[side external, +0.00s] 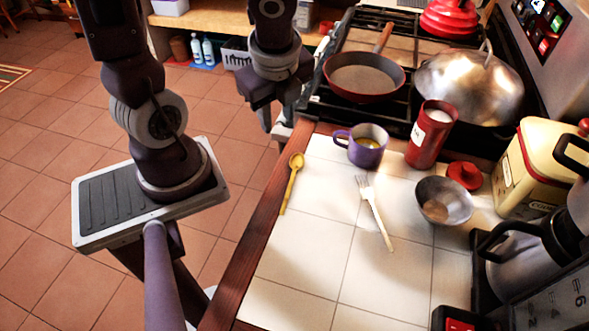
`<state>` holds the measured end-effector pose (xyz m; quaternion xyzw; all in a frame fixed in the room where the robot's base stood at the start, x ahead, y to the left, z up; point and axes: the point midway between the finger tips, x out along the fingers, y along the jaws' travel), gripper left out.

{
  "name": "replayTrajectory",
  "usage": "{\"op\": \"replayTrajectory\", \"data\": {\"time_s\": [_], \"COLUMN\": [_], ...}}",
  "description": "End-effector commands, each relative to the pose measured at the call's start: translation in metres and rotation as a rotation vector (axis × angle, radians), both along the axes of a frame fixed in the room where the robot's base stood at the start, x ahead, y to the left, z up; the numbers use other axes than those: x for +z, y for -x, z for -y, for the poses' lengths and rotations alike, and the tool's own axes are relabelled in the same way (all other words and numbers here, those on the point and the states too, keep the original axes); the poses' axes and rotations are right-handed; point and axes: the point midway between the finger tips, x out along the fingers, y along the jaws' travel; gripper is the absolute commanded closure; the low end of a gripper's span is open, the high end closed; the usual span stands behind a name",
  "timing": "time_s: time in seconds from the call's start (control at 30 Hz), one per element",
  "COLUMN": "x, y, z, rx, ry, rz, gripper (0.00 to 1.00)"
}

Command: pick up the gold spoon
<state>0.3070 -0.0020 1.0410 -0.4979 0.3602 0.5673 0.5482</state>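The gold spoon (291,182) lies on the white tiled counter near its left wooden edge, bowl toward the stove and handle toward the front. Nothing covers it. My gripper (270,122) hangs from the arm at the upper middle, left of the stove and beyond the spoon's bowl end. It is apart from the spoon. Its fingers are dark and partly hidden by the counter edge and wrist, so I cannot tell whether they are open or shut.
A purple mug (366,148) stands right of the spoon. A white-handled fork (375,213), metal bowl (443,203) and red canister (431,137) are farther right. A pan (364,78) sits on the stove. The counter (290,262) in front of the spoon is clear.

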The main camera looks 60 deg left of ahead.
Motion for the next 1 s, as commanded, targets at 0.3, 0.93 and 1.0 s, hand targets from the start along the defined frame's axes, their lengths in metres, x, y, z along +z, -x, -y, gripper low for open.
{"op": "replayTrajectory", "data": {"time_s": [0.3, 0.93, 1.0], "x": [-0.065, -0.133, -0.133], "y": [-0.007, -0.007, -0.007], "z": [0.034, 0.037, 0.037], "rx": [-0.846, -0.859, -0.856], "ry": [0.207, 0.209, 0.209], "rz": [-0.207, -0.209, -0.207], "gripper": [0.67, 0.67, 0.67]}}
